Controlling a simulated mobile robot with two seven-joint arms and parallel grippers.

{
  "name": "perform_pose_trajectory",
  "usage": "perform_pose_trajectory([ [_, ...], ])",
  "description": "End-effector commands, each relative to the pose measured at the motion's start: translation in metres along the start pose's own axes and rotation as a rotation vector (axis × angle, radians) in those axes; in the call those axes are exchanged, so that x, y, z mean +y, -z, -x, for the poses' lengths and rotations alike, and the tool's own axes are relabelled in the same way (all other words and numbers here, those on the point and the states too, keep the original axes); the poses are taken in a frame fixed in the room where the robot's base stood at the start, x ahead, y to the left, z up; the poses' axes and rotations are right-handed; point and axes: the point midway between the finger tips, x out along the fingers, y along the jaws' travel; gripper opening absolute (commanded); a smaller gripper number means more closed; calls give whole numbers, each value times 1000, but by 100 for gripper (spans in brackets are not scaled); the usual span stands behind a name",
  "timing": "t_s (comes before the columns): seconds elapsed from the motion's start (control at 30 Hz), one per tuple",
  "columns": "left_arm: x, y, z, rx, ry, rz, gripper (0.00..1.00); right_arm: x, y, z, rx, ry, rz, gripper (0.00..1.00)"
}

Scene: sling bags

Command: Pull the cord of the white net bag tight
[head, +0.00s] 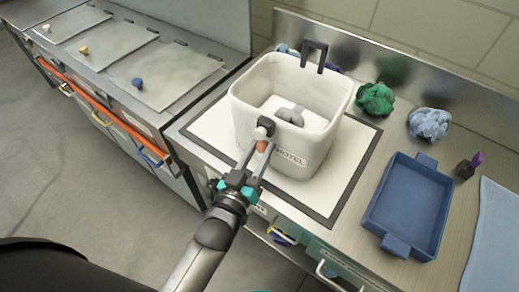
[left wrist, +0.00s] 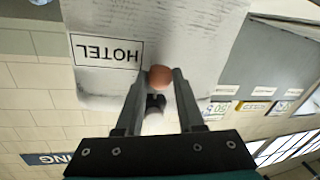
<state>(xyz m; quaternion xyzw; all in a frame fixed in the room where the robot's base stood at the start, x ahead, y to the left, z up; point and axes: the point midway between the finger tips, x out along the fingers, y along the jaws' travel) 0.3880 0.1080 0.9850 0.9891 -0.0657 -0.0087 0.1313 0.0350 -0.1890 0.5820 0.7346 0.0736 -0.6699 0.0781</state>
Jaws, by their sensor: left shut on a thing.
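The white bag (head: 300,165), open at the top and marked HOTEL, stands upright on a black-bordered white mat (head: 335,205). Its printed front also fills the upper part of the left wrist view (left wrist: 185,35). A grey lump (head: 290,115) lies inside it. My left gripper (head: 262,143) is at the bag's front wall, shut on an orange ball (head: 262,147). The ball also shows between the fingertips in the left wrist view (left wrist: 159,77), with a small dark piece (left wrist: 156,102) behind it. I cannot make out the cord itself. My right gripper is not in view.
A blue tray (head: 412,205) stands to the right. Green (head: 374,99) and light blue (head: 430,123) crumpled cloths lie behind it. A black hook-shaped piece (head: 314,52) rises at the bag's back rim. Lidded bins with knobs (head: 137,83) are at the left.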

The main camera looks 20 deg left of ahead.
Motion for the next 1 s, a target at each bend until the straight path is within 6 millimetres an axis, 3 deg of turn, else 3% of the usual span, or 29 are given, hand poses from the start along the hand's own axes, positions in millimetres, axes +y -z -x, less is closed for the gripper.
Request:
perform_pose_trajectory([
  [1.0,-1,-6,0,-1,0,0,0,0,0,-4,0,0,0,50],
])
